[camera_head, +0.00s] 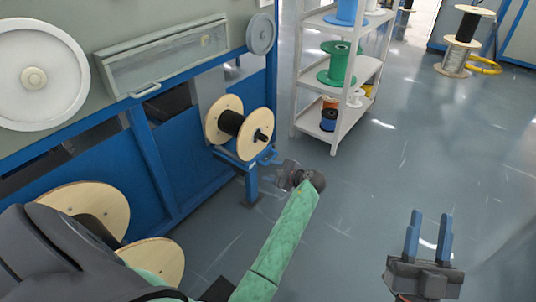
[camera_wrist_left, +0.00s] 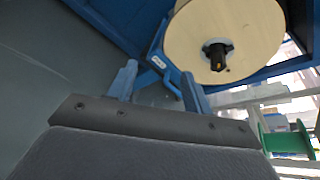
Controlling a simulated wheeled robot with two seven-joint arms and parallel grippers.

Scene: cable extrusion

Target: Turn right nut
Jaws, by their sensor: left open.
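A wooden cable spool (camera_head: 239,128) with dark cable sits on a blue stand beside the machine. A black nut (camera_head: 262,136) is at the middle of its right face. In the left wrist view the nut (camera_wrist_left: 217,55) sticks out of the pale disc, above and to the right of my fingers. My left gripper (camera_wrist_left: 160,78) is open, with nothing between its blue fingers, and is apart from the nut. In the head view it is small and hard to separate from the blue stand. My right gripper (camera_head: 431,214) is open and empty over the floor at the lower right.
A white shelf (camera_head: 336,85) with a green spool (camera_head: 338,66) and other reels stands behind the spool. The blue stand (camera_head: 251,183) is close to my left gripper. More wooden discs (camera_head: 90,205) are at the lower left.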

